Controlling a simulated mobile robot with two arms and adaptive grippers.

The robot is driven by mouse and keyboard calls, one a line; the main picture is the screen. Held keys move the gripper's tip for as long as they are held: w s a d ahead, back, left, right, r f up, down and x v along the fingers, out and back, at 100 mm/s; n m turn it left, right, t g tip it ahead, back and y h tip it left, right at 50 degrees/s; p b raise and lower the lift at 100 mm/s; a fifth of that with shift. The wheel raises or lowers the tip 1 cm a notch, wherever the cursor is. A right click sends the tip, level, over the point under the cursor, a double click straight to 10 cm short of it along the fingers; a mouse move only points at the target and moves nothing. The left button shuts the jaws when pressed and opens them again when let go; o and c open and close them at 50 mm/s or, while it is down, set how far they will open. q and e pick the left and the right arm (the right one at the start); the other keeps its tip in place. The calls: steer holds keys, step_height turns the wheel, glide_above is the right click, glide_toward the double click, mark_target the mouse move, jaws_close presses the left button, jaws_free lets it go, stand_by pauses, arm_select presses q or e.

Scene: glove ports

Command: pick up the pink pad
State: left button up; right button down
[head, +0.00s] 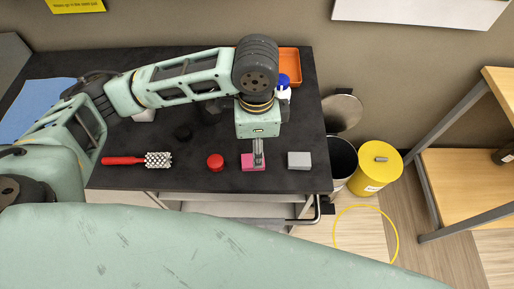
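The pink pad (246,162) lies flat on the dark tabletop (200,182) near its front edge. My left gripper (258,164) points down at the pad from above, its fingers over the pad's right part and hiding some of it. The fingers show as one narrow grey shape, so I cannot tell whether they are open or shut, or whether they touch the pad. My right gripper is not in view.
A grey block (299,160) stands close right of the pad, and a red round object (215,162) close left. An orange tray (290,62) and a blue-and-white bottle (284,88) are behind. A yellow canister (376,172) stands off the table, right.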

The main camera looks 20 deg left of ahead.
arm_select(q)
steer(key=f, duration=0.2)
steer(key=f+p, duration=0.1)
steer(key=f, duration=0.1)
steer(key=shift+s+a, duration=0.2)
steer(key=shift+a, duration=0.05)
steer(key=shift+w+f, duration=0.2)
steer(key=shift+f, duration=1.25)
steer(key=shift+c, duration=1.3)
steer(key=c, duration=0.6)
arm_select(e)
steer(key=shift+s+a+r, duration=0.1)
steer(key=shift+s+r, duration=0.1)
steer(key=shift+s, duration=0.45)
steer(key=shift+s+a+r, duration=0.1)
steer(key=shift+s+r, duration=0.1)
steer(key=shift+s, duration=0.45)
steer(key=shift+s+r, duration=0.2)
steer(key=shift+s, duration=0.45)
